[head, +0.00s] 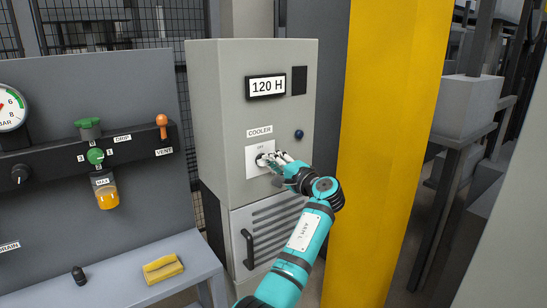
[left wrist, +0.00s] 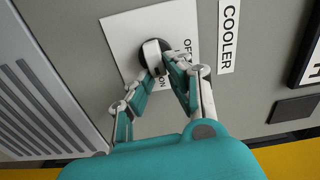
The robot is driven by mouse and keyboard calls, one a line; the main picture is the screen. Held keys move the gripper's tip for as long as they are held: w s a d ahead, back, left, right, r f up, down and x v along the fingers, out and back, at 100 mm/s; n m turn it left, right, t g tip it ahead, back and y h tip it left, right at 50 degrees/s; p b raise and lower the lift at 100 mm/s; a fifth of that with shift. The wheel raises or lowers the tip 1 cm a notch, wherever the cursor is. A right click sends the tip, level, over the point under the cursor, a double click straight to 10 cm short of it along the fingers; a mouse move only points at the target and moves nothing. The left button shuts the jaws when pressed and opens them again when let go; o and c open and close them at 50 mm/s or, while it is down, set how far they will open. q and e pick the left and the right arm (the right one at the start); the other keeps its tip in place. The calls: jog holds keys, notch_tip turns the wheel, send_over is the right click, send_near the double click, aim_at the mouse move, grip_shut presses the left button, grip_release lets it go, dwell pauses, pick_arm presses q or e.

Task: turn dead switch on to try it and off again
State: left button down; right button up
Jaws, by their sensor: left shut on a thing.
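The switch is a rotary knob on a white plate (head: 252,163) under the COOLER label, on the front of a grey cabinet. In the left wrist view its light handle (left wrist: 153,54) sits on a dark round base on the white plate (left wrist: 118,38). OFF and ON lettering on the plate is partly covered by my fingers. My left gripper (head: 272,163) is at the plate; in the left wrist view its fingertips (left wrist: 158,66) are closed on the knob's handle. I cannot tell clearly which mark the handle points to. My right gripper is out of view.
The grey cabinet (head: 217,110) has a display reading 120 H (head: 266,87), a blue button (head: 299,134) and a vented lower door (head: 268,235). A yellow post (head: 385,140) stands close at right. A bench (head: 120,280) with a yellow sponge-like block (head: 163,269) is at left.

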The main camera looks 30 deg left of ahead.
pick_arm(q)
jog(key=shift+f+m+p, duration=0.1)
jog(key=shift+m+p, duration=0.2)
jog(key=shift+m, duration=0.3)
jog(key=c, duration=1.3)
grip_release()
jog(key=shift+d, duration=0.1)
jog(key=v, duration=1.1)
jog(key=shift+s+d, duration=0.15)
jog(key=shift+d, duration=0.25)
